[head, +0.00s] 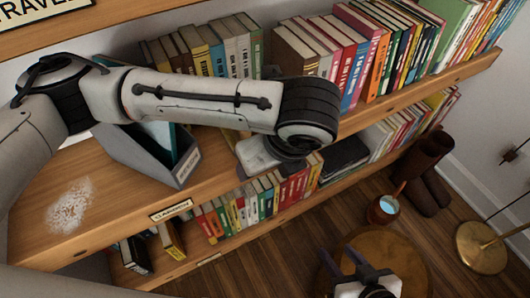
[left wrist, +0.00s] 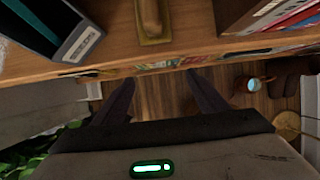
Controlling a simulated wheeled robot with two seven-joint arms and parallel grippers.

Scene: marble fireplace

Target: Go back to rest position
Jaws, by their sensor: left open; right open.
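My left arm (head: 200,98) reaches across the head view from the left, in front of the bookshelf. Its hand is partly hidden under the wrist, and its fingers cannot be made out there. In the left wrist view my left gripper (left wrist: 158,84) is open and empty, its two dark fingers spread near the shelf's front edge. My right gripper (head: 343,258) shows at the bottom of the head view, open, with nothing visible between its fingers, over the round wooden table.
The wooden shelf (head: 115,205) holds a grey file box (head: 150,165), rows of books (head: 370,50) and a brownish object (left wrist: 152,22). More books (head: 260,200) stand below. A round table (head: 400,245), a cup (head: 383,209) and a brass base (head: 482,250) are at the lower right.

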